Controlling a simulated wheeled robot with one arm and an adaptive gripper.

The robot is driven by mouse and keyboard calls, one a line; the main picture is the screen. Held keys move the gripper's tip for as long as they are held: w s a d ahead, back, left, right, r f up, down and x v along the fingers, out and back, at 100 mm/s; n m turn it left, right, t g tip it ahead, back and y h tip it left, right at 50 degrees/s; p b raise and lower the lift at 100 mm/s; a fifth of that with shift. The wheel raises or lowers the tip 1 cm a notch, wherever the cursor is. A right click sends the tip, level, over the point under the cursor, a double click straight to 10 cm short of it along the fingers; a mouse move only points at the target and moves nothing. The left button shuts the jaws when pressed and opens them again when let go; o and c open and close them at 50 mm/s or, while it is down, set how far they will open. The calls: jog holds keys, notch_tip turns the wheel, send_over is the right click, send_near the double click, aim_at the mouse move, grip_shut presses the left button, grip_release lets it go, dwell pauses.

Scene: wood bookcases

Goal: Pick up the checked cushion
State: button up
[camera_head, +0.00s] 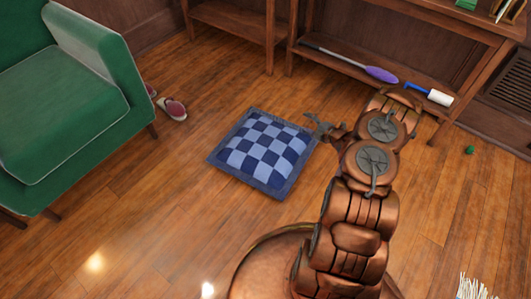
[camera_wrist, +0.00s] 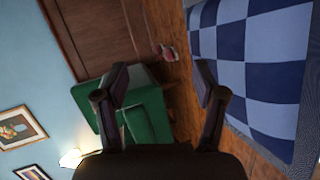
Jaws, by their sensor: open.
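The checked cushion (camera_head: 264,150) lies flat on the wood floor in the head view. It has dark and light blue squares and a grey-blue border. My gripper (camera_head: 316,126) is beside the cushion's right edge in the head view. In the wrist view the cushion (camera_wrist: 262,60) fills the right side, to the right of my gripper (camera_wrist: 162,85). The two fingers stand apart there, with nothing held between them. I cannot tell from these frames whether a finger touches the border.
A green armchair (camera_head: 75,95) stands at the left, with red slippers (camera_head: 172,108) by it. A low wooden shelf (camera_head: 340,62) at the back holds a purple-headed tool (camera_head: 381,75) and a white roller (camera_head: 440,97). A small green ball (camera_head: 470,150) is at right.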

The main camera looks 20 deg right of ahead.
jog(key=n+t+y+b, duration=0.1)
jog(key=b, duration=0.3)
send_over(295, 164)
jog(key=s+d, duration=0.1)
jog(key=d, duration=0.4)
notch_tip(295, 164, down, 9)
jog(key=s+f+b, duration=0.2)
jog(key=f, duration=0.2)
jog(key=s+a+f+n+t+y+b, duration=0.1)
jog(key=s+f+b, duration=0.1)
jog(key=f, duration=0.2)
jog(key=s+a+f+y+b, duration=0.1)
jog(key=s+f+b, duration=0.1)
jog(key=f, duration=0.2)
jog(key=shift+a+f+t, duration=0.1)
jog(key=shift+f+t, duration=0.15)
jog(key=shift+t, duration=0.05)
jog(key=shift+r+x, duration=0.2)
jog(key=shift+x, duration=0.85)
jog(key=shift+b+x, duration=0.3)
jog(key=shift+x, duration=2.5)
jog(key=shift+c, duration=0.4)
jog(key=c, duration=1.1)
jog(key=shift+o, duration=0.2)
jog(key=shift+r, duration=0.1)
